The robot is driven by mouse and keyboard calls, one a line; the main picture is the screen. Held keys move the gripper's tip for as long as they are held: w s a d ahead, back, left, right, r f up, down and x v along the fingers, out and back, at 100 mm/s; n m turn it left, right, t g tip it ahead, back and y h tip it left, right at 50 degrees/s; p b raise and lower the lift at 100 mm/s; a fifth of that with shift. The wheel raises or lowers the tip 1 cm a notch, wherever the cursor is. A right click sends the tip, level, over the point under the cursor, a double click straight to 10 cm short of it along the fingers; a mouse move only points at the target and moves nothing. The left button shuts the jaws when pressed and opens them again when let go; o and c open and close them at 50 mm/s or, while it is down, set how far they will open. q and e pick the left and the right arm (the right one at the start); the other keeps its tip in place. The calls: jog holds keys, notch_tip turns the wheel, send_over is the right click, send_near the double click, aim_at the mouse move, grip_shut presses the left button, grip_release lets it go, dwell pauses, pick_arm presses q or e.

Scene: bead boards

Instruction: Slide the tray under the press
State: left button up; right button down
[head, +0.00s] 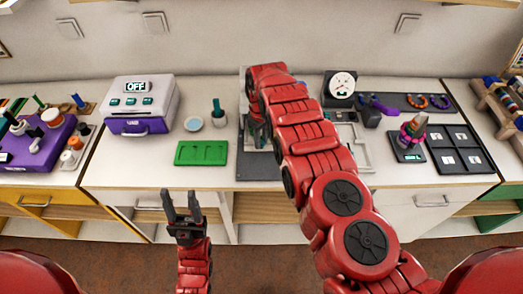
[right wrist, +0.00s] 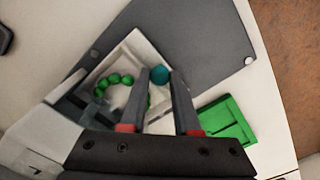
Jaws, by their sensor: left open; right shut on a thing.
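A pale tray (right wrist: 128,48) with a ring of green beads (right wrist: 104,84) in it lies on a dark grey board (right wrist: 192,32) in the right wrist view. My right gripper (right wrist: 161,74) is shut on a round teal knob (right wrist: 160,75) at the tray. In the head view my right arm hides the tray and most of the grey board (head: 256,168). A pale upright part stands behind my arm; I cannot tell whether it is the press. My left gripper (head: 183,210) is open and empty, in front of the table's edge.
A green tray (head: 202,153) lies left of the board. A dial (head: 342,85) and dark panels (head: 460,150) are to the right.

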jog(key=shift+w+r, duration=0.15)
jog(key=shift+w, duration=0.05)
jog(key=c, duration=0.6)
grip_release()
jog(key=shift+c, duration=0.2)
notch_tip(320, 180, up, 7)
jog(key=shift+w+r+b, duration=0.1)
jog(key=shift+r+b, duration=0.1)
jog(key=shift+b, duration=0.9)
notch_tip(320, 180, up, 10)
jog(key=p, duration=0.4)
jog(key=shift+f, duration=0.1)
jog(key=shift+p, duration=0.35)
